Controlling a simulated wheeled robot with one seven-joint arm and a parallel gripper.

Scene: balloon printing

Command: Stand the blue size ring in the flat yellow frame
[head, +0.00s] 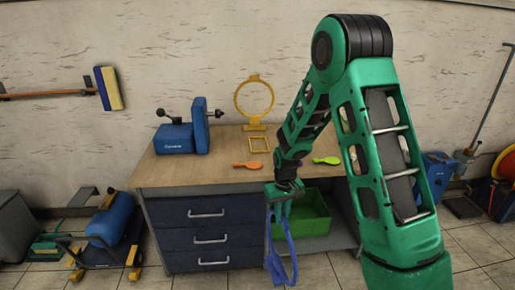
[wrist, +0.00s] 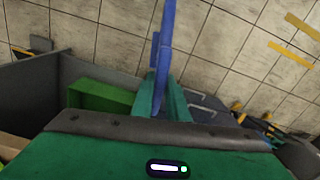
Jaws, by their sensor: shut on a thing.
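My gripper (head: 282,203) hangs in front of the workbench and is shut on the blue size ring (head: 290,262). The ring hangs down from the jaws, below the bench top, seen at a slant in the head view. In the wrist view the blue ring (wrist: 163,45) shows nearly edge-on between the green fingers (wrist: 163,98). The flat yellow frame (head: 259,151) is a small open rectangle lying on the bench top, in front of a standing yellow ring (head: 236,98). Nothing stands in the frame.
The bench top (head: 185,172) also bears a blue vise (head: 175,138), an orange paddle (head: 247,164) and a lime paddle (head: 326,160). A green crate (head: 312,217) sits on the shelf below. Blue drawers (head: 210,239) are at the left. A blue compressor (head: 110,220) stands on the floor.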

